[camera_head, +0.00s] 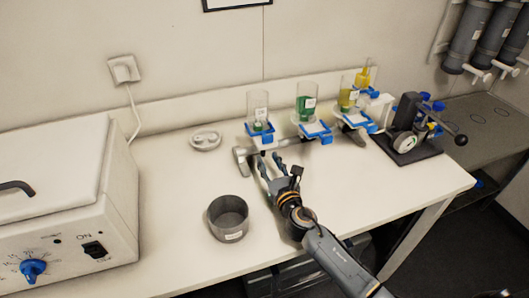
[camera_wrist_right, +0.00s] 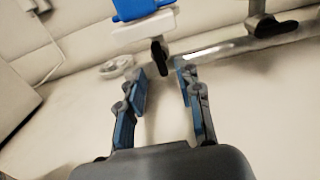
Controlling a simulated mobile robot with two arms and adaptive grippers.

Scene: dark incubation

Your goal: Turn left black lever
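A metal manifold (camera_head: 243,161) carries several clear cups with blue clamps, the leftmost cup (camera_head: 258,106) holding a little green. In the right wrist view, the left black lever (camera_wrist_right: 159,56) hangs under a white fitting with a blue clamp (camera_wrist_right: 138,8). A second black lever (camera_wrist_right: 266,26) is farther right. My right gripper (camera_head: 270,160) is in front of the manifold's left end. In the right wrist view its fingers (camera_wrist_right: 162,78) are open, with the left lever just beyond the gap between the tips. I cannot tell whether they touch. My left gripper is not in view.
A grey metal pot (camera_head: 229,217) stands on the bench left of my right arm. A white box with a blue knob (camera_head: 34,270) is at the left. A black device (camera_head: 408,130) stands at the bench's right end. The bench between pot and box is clear.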

